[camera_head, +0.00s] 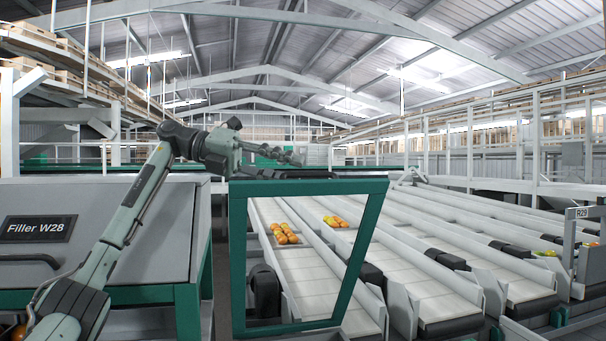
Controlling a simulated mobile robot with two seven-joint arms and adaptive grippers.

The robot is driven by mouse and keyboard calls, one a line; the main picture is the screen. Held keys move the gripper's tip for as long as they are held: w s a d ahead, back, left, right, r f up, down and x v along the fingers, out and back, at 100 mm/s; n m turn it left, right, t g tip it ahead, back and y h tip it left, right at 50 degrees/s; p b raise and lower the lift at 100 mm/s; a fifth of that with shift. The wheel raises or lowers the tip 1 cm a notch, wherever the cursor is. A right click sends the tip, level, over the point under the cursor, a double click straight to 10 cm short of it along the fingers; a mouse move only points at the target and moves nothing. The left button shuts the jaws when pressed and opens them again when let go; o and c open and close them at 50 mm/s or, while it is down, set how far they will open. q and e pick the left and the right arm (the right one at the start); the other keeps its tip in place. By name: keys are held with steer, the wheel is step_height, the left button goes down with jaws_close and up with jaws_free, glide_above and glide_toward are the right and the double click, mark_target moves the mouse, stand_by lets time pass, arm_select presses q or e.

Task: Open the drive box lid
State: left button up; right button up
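A grey box (160,235) with green edging stands at the left and bears a dark sign reading "Filler W28" (39,228). A dark bar handle (30,259) is on its front below the sign. No part is labelled as the drive box, so I cannot tell for certain which panel is its lid. My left arm rises in front of the box. My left gripper (290,156) points right, above the top rail of a green frame (310,187) and apart from the handle. Its fingers are small and seen side-on, so their opening is unclear. My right gripper is not in view.
The green frame stands upright in the middle, with conveyor lanes (330,280) visible through it. More lanes run across the right, near a post marked R29 (583,212). Open air surrounds the gripper above the frame.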

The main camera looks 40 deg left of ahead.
mark_target(310, 175)
arm_select(q)
steer(key=shift+x, duration=1.5)
jaws_close()
